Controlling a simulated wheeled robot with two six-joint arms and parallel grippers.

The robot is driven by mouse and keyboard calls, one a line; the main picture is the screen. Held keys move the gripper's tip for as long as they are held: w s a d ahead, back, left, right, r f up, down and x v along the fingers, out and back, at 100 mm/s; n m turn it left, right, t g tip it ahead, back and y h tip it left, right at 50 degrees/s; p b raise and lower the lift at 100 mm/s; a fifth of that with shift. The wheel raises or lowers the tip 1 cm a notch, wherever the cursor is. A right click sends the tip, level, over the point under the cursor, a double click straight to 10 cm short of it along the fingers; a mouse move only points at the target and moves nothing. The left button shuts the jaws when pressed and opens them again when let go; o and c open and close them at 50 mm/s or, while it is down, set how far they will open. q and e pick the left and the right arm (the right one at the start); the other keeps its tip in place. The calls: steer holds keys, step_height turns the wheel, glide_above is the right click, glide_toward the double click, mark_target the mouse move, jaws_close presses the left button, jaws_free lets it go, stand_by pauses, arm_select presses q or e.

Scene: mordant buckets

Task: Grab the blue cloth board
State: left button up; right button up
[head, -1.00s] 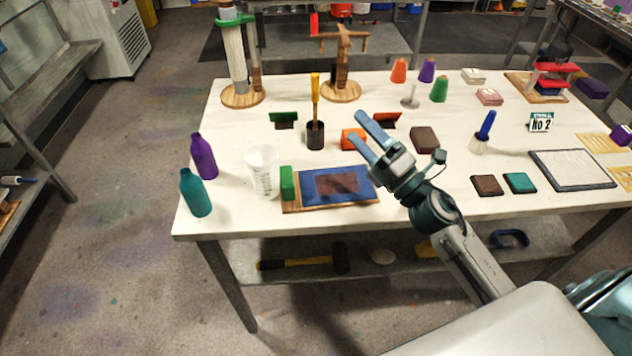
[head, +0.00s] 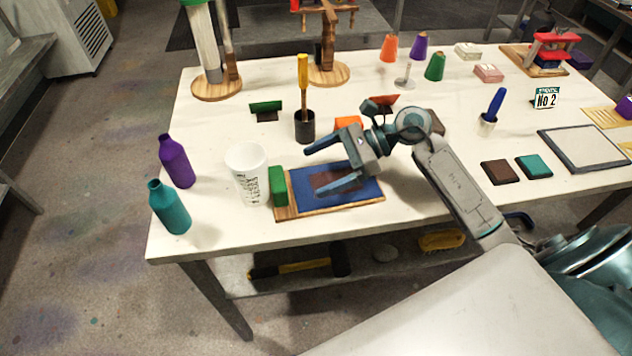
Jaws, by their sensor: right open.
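The blue cloth board (head: 357,193) lies flat near the front edge of the table. It is a wooden board with blue cloth and a dark brownish patch in its middle. A green block (head: 278,187) stands at its left end. My right gripper (head: 312,170) is open and empty over the board, its fingers pointing left. One finger is above the back edge and the other crosses in front of the cloth. I cannot tell whether the fingers touch the board. The gripper hides part of the cloth and the dark patch. My left gripper is not in view.
A white measuring cup (head: 247,175) stands just left of the green block. Teal (head: 170,208) and purple (head: 176,162) bottles are further left. A dark pot with a yellow-handled tool (head: 304,125) and an orange block (head: 347,123) are behind the board. Brown (head: 500,172) and teal (head: 534,166) pads lie right.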

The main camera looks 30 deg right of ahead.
mark_target(292, 191)
steer(key=shift+p+x, duration=0.3)
steer(key=shift+x, duration=1.05)
steer(key=shift+w+a+f+p, duration=0.15)
steer(key=shift+a+f+p, duration=0.05)
steer(key=shift+a+p, duration=0.2)
steer(key=p+x, duration=0.1)
steer(key=x, duration=0.2)
steer(key=shift+d+f+p, duration=0.2)
steer(key=shift+f+p, duration=0.05)
steer(key=shift+p, duration=0.15)
steer(key=shift+x, duration=0.75)
steer(key=shift+d+f, duration=0.1)
steer(key=c, duration=1.2)
steer(key=shift+d, duration=0.15)
